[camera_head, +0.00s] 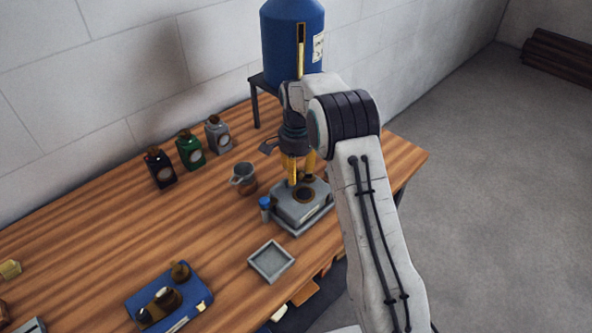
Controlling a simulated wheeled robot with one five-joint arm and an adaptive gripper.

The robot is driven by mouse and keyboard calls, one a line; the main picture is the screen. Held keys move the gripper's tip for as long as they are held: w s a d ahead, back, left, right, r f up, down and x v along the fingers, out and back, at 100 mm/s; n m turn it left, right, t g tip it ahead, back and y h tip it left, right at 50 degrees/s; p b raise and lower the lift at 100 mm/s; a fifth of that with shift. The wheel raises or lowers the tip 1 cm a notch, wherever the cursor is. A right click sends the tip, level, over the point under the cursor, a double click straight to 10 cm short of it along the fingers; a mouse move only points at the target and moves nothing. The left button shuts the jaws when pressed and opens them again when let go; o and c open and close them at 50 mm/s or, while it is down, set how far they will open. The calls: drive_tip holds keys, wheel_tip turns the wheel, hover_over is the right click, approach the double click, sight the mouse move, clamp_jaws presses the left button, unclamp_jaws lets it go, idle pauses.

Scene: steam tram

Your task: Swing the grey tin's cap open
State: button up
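The grey tin (217,138) stands upright on the wooden bench, at the right end of a row of three tins near the wall. A brownish cap sits on its top and looks closed, though it is small in this view. My gripper (300,172) points down to the right of the tin and well apart from it. Its yellow fingers are spread with a gap between them, and I see nothing held. The fingertips are over a grey metal box with a round dark opening (304,195).
A green tin (190,151) and a black tin (159,169) stand left of the grey one. A metal jug (243,179) stands in front. A blue tank (292,45) on a dark stand is behind my arm. A square tray (271,262) and a blue board (196,288) are nearer.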

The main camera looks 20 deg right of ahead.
drive_tip(key=shift+r, duration=0.15)
wheel_tip(320, 180, up, 12)
idle(0.7)
drive_tip(key=shift+o, duration=0.3)
drive_tip(key=shift+c, duration=0.3)
